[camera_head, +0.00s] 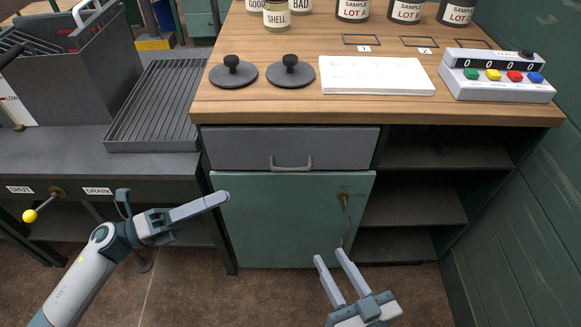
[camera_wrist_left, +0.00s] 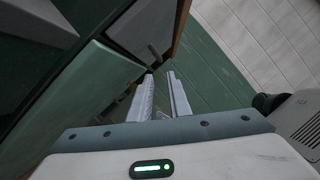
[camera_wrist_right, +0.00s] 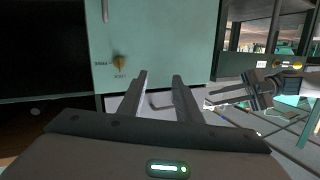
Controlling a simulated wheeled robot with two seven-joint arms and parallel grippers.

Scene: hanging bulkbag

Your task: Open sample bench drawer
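The sample bench drawer (camera_head: 255,148) is a dark grey front under the wooden top, and it sits shut. Its grey bar handle (camera_head: 291,167) is at its lower middle. My left gripper (camera_head: 222,198) is in front of the green door, left of and below the handle. In the left wrist view its fingers (camera_wrist_left: 160,74) stand apart with nothing between them. My right gripper (camera_head: 329,254) is open and empty, in front of the green door, below and right of the handle. In the right wrist view the handle (camera_wrist_right: 160,104) shows beyond and between the open fingers (camera_wrist_right: 159,75).
A green cabinet door (camera_head: 270,215) with a brass latch (camera_head: 344,198) is below the drawer. Open shelves (camera_head: 415,205) are to its right. On the bench top (camera_head: 215,110) are two black-knobbed lids, a white pad (camera_head: 376,76), a counter box (camera_head: 497,78) and jars.

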